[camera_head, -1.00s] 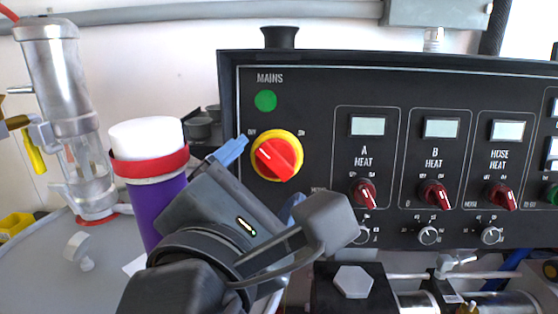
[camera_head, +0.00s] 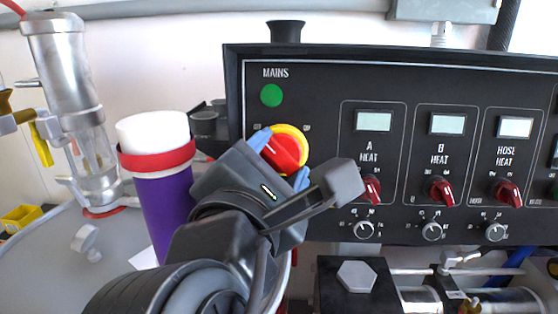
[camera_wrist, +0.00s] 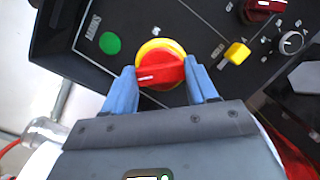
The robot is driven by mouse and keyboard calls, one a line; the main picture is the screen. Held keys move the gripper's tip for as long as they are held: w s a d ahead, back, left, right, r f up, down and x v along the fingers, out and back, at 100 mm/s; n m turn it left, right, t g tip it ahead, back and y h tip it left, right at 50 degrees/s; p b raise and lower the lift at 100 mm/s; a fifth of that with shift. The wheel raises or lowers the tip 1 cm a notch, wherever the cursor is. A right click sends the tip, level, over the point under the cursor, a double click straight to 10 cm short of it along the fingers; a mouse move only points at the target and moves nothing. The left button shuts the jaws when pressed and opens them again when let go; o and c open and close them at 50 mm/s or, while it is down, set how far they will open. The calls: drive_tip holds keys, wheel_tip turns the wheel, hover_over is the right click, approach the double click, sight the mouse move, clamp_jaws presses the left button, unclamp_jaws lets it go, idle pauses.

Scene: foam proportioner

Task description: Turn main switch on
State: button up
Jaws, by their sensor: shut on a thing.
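The main switch is a red rotary knob (camera_head: 288,150) on a yellow ring, under the MAINS label on the black panel. Its white mark points up and left, toward the label on the left. My gripper (camera_head: 280,160) is at the switch, with one blue finger at the knob's upper left and the other at its lower right. In the wrist view the red knob (camera_wrist: 160,71) sits between the two blue fingers of my gripper (camera_wrist: 160,75), which is shut on it. My gripper body hides the knob's lower part in the head view.
A green round light (camera_head: 271,95) is above the switch. Several smaller red heat knobs (camera_head: 439,191) and displays are to the right. A purple cylinder (camera_head: 165,215) with a white top stands left of my gripper.

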drive_tip(key=c, duration=0.4)
drive_tip(key=shift+o, duration=0.2)
drive_tip(key=shift+m+p, duration=0.35)
drive_tip(key=shift+m, duration=0.15)
drive_tip(key=m+g+p, duration=0.1)
drive_tip(key=m+p, duration=0.1)
drive_tip(key=m, duration=0.1)
drive_tip(key=shift+r+h, duration=0.15)
drive_tip(key=shift+h, duration=0.15)
drive_tip(key=m+g+p, duration=0.1)
drive_tip(key=m+p, duration=0.1)
drive_tip(key=m, duration=0.3)
drive_tip(key=m+g+p, duration=0.1)
drive_tip(key=m, duration=0.3)
drive_tip(key=shift+p, duration=0.3)
drive_tip(key=m+g+y, duration=0.1)
drive_tip(key=m, duration=0.3)
drive_tip(key=shift+m+p, duration=0.3)
drive_tip(key=shift+p, duration=0.1)
